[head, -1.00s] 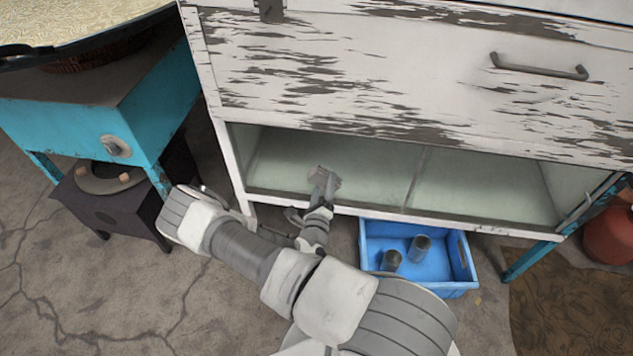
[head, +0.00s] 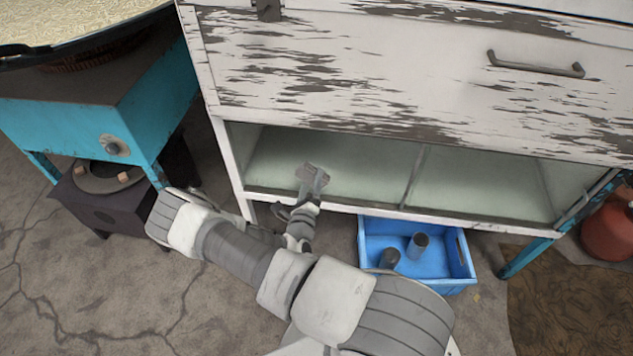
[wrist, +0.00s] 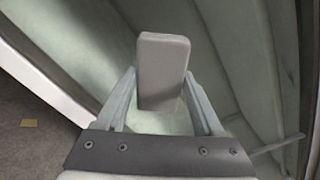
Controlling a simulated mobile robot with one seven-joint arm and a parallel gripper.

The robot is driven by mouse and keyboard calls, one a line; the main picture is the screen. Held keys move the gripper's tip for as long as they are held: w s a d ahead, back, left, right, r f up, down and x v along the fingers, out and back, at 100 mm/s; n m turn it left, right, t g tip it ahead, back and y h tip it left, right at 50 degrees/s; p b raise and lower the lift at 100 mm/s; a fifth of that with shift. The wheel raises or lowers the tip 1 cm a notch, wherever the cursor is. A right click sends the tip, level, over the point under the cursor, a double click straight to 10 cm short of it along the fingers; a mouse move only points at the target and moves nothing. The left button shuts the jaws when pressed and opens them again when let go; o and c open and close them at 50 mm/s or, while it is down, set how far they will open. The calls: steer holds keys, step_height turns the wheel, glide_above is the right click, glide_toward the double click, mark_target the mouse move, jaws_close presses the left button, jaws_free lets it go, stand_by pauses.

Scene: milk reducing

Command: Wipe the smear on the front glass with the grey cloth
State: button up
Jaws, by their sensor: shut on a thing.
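The grey cloth (wrist: 163,70) looks like a thick folded pad. My gripper (wrist: 160,92) is shut on it, with one finger on each side in the wrist view. In the head view the cloth (head: 316,172) and my gripper (head: 310,186) are at the left pane of the front glass (head: 365,165), low on the white cabinet. The cloth overlaps the glass in the picture; I cannot tell whether it touches. I cannot make out a distinct smear on the pale greenish glass; the cloth and fingers hide part of it.
The glass has a middle divider (head: 415,176) and a white lower rail (head: 345,207). A blue crate (head: 462,262) with dark cups stands below it. A turquoise stove stand (head: 70,125) and a dark burner box (head: 100,207) are at left. A red container (head: 608,235) is at right.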

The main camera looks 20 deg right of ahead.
steer(key=shift+w+a+r, duration=0.1)
steer(key=shift+w+r, duration=0.15)
steer(key=shift+w, duration=0.1)
steer(key=p+v, duration=0.1)
steer(key=v, duration=0.5)
steer(key=shift+s+p, duration=0.2)
steer(key=shift+p, duration=0.1)
steer(key=shift+f, duration=0.2)
steer(key=shift+s, duration=0.1)
steer(key=shift+v, duration=1.35)
steer(key=shift+r, duration=0.1)
